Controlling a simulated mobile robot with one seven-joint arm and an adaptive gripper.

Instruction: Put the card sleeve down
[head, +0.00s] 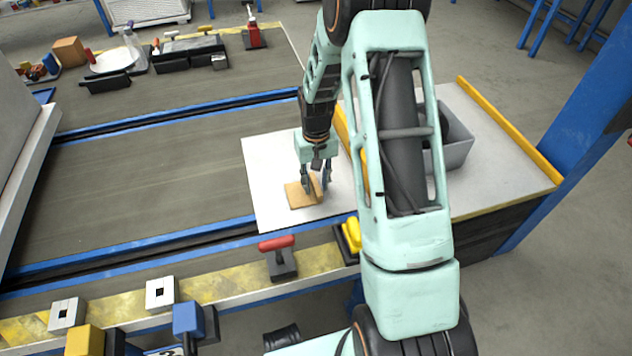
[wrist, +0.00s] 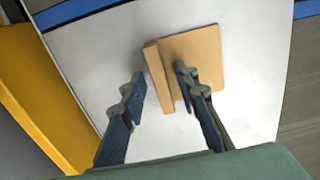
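The card sleeve (head: 297,197) looks like a tan piece with a flat square part and a raised narrow strip along one side. It lies on a white board; in the wrist view its flat part (wrist: 205,55) rests on the white surface. My gripper (head: 316,186) is low over it, pointing down. In the wrist view my gripper (wrist: 157,80) has its fingers apart, one on each side of the raised strip. A gap shows between the left finger and the strip; contact at the right finger cannot be told.
The white board (head: 265,165) has free room left of the sleeve. A yellow rail (wrist: 40,100) and a grey bin (head: 458,150) stand to the right. A red-handled clamp (head: 279,250) and a yellow-topped one (head: 352,235) line the near edge.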

